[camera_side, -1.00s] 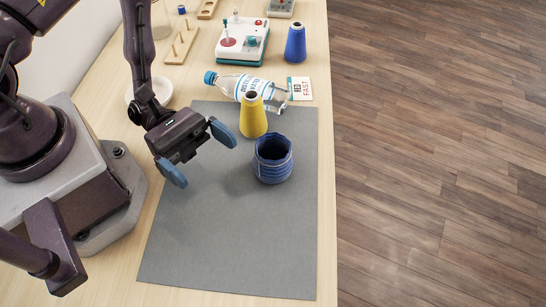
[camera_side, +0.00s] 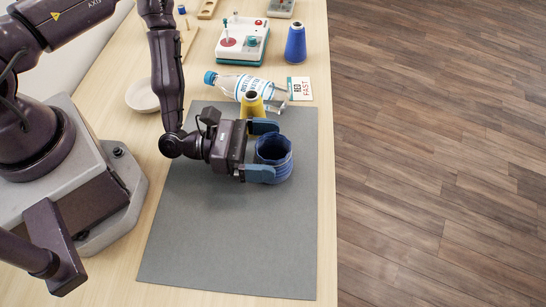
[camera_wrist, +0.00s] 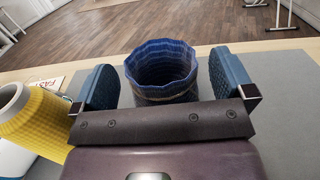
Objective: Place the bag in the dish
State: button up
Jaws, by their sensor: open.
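The bag (camera_side: 285,172) is a blue, open-topped, ridged pouch standing upright on the grey mat. My gripper (camera_side: 264,150) is at the bag, low over the mat, with its fingers open. In the wrist view the bag (camera_wrist: 160,70) stands between the two blue finger pads, with a gap on each side; my gripper (camera_wrist: 163,88) is not closed on it. The dish (camera_side: 141,95) is a shallow whitish bowl on the wooden table behind my forearm, to the left of the mat. My arm stands close in front of it.
A yellow thread cone (camera_side: 252,105) stands just behind my gripper, close to its far finger. A water bottle (camera_side: 238,84) lies behind it. A blue cone (camera_side: 295,42), a card (camera_side: 300,88) and a white machine (camera_side: 242,40) are farther back. The mat's front (camera_side: 230,250) is clear.

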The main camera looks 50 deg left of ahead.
jog(key=shift+w+d, duration=0.3)
jog(key=shift+c, duration=0.2)
jog(key=c, duration=1)
